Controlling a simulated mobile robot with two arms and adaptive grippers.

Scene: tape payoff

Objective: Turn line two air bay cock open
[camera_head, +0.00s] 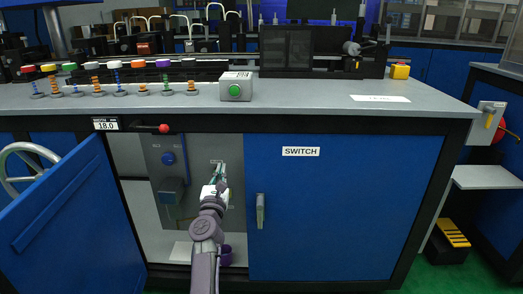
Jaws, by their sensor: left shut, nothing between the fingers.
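The open bay (140,200) lies under the left part of the bench, with a grey panel inside. My left gripper (220,172) reaches into the bay and is shut and empty, its tips close to the panel's right part. A small label (216,161) shows just above the tips. I cannot make out the air cock clearly; my gripper and arm cover that part of the panel, and I cannot tell whether the fingers touch anything. A blue round knob (168,158) and a dark box (172,190) are on the panel to the left. My right gripper is not in view.
A blue door (75,225) stands swung open at the left. A closed blue door (345,205) labelled SWITCH (300,151), with a handle (260,211), is to the right. A red-knobbed lever (164,128) sticks out above the bay. A green button box (236,88) sits on the bench.

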